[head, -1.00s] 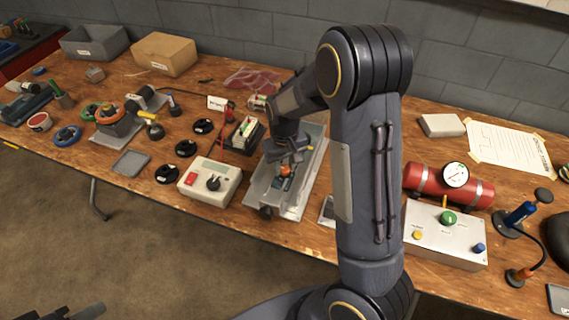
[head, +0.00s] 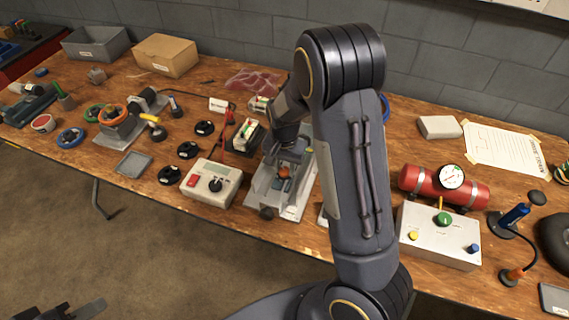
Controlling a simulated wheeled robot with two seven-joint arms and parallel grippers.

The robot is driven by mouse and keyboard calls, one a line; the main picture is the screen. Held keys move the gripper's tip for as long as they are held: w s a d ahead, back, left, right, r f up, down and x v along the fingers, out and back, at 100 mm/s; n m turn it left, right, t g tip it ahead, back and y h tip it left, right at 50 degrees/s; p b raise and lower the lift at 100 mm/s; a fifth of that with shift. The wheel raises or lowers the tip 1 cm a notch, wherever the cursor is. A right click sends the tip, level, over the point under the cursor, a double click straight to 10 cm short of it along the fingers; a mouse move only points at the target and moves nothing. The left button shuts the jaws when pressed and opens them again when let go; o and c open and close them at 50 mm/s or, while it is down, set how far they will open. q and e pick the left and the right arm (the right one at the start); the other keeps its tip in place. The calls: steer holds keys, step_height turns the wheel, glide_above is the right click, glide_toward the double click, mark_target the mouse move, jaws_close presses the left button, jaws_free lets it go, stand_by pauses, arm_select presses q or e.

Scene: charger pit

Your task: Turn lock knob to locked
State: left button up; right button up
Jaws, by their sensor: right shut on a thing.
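The grey metal fixture (head: 264,197) stands on the workbench left of my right arm. A small orange-red knob (head: 284,172), which looks like the lock knob, shows inside it. My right gripper (head: 286,164) points down into the fixture and is shut at this knob. The fingertips are small and dark here, so the exact grip and the knob's pointing direction cannot be read. My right arm hides the fixture's right side. A dark part of my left gripper (head: 82,312) shows at the bottom left edge, away from the bench; its jaws are unclear.
A white box with a black knob and red switch (head: 211,184) stands close left of the fixture. Black round parts (head: 187,150) lie farther left. At right are a red cylinder with a gauge (head: 445,186) and a control box with coloured knobs (head: 440,237).

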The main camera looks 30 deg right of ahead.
mark_target(285, 170)
steer(key=m+p, duration=0.2)
steer(key=m, duration=0.3)
steer(key=shift+r+m, duration=0.15)
steer(key=shift+m, duration=0.15)
steer(key=shift+m+p, duration=0.9)
steer(key=shift+m, duration=0.9)
steer(key=o, duration=1)
step_height(285, 170, up, 8)
steer(key=shift+f, duration=0.2)
